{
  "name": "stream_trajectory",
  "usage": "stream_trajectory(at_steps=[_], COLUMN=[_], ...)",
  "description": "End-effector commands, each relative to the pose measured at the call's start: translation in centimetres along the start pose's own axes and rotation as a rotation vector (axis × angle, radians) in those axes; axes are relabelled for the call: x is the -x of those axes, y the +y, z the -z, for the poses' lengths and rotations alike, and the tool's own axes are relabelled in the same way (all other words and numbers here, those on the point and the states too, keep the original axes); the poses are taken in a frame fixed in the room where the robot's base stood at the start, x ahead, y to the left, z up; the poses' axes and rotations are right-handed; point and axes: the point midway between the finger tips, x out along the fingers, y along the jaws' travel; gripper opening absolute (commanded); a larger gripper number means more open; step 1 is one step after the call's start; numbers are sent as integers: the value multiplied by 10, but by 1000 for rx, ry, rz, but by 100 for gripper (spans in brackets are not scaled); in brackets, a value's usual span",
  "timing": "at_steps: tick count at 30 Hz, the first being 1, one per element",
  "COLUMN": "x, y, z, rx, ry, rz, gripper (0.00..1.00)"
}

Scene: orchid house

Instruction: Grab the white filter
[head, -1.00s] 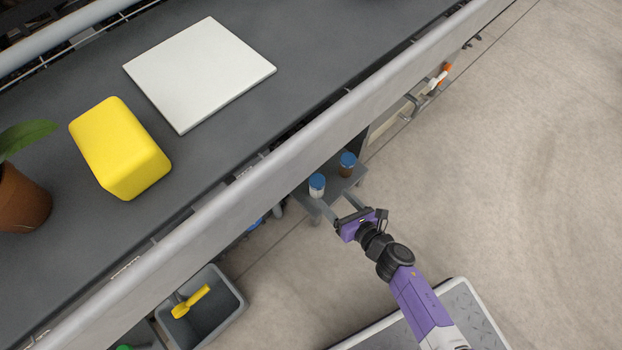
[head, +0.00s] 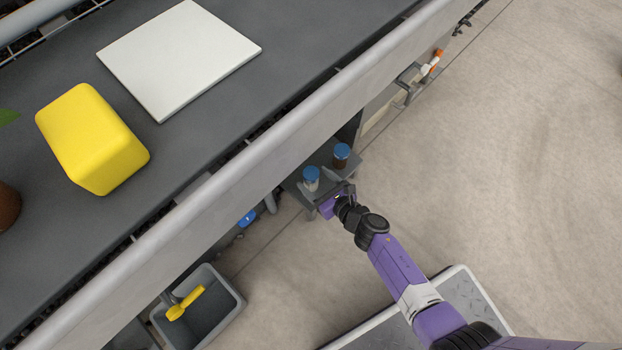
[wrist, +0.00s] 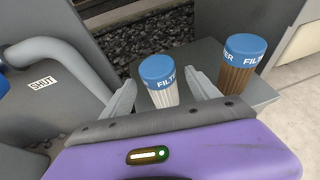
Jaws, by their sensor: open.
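The white filter (wrist: 163,92) is a pale ribbed cylinder with a blue cap marked "FILTER". It stands upright on a small grey shelf (wrist: 265,97) under the bench. In the head view the white filter (head: 311,180) is on the left of the shelf. My gripper (wrist: 164,88) is open, with one finger on each side of the white filter; I cannot tell whether they touch it. In the head view my gripper (head: 331,189) is at the shelf's front. A brown filter (wrist: 239,68) with a blue cap stands to the right, outside the fingers.
A "SHUT" label (wrist: 43,83) is on a grey panel beside a grey pipe (wrist: 65,50), left of the shelf. On the bench are a yellow block (head: 92,138) and a white board (head: 180,60). A grey bin (head: 228,318) holds a yellow tool. The floor at right is clear.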

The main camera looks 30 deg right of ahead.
Motion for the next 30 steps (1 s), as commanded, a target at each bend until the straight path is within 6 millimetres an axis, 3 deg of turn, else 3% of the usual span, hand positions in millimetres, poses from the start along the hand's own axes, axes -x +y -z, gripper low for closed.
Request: stream_trajectory(at_steps=[6, 7, 17, 25, 30], x=[-1, -1, 0, 0, 7], y=[0, 0, 0, 0, 0], z=[0, 0, 0, -3, -18], rx=[0, 0, 0, 0, 2], ry=[0, 0, 0, -1, 0], rz=[0, 0, 0, 0, 0], gripper=[70, 66, 1, 0, 0])
